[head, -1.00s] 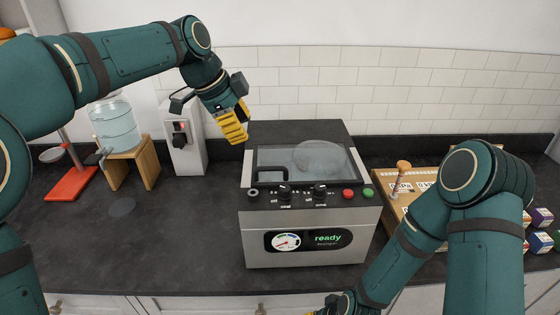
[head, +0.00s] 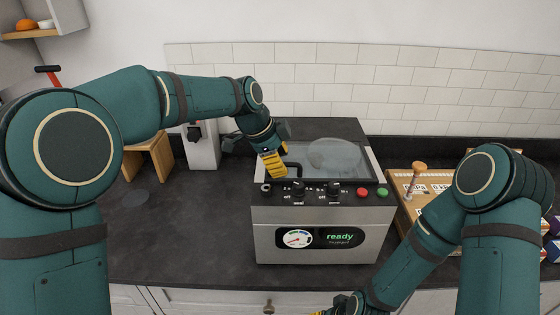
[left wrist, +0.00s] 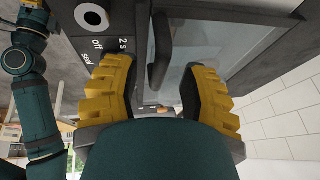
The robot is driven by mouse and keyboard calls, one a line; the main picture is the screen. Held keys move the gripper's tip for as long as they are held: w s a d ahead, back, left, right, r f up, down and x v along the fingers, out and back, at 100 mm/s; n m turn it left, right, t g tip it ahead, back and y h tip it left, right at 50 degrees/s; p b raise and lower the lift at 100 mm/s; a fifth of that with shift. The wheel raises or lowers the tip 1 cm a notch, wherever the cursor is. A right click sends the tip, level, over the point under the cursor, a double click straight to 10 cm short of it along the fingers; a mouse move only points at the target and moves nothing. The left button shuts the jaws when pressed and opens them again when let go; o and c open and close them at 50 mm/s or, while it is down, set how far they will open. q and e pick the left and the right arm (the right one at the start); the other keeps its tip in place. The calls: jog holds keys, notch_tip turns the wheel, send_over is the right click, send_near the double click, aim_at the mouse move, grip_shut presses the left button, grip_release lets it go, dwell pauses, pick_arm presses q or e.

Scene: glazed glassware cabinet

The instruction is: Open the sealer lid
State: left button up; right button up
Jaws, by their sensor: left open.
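The sealer (head: 270,240) is a steel box with a dark control panel, a gauge and a green "ready" display. Its clear lid (head: 350,160) lies closed on top, with a dome-like round shape showing at it. The black lid handle (head: 294,171) is at the lid's front left, partly covered by my left gripper (head: 272,165). In the left wrist view the handle (left wrist: 160,50) lies ahead between the open yellow fingers of my left gripper (left wrist: 158,92), with space on both sides. My right gripper (head: 320,312) barely shows at the bottom edge; its fingers are mostly hidden.
Knobs, a red button (head: 362,192) and a green button (head: 382,192) line the sealer's front panel. A wooden board (head: 402,185) with labels lies to the right. A white dispenser (head: 203,150) and a wooden stand (head: 158,155) are behind my left arm. The front-left counter is clear.

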pick_arm(q)
jog(key=shift+f, duration=0.2)
grip_shut()
dwell(0.4)
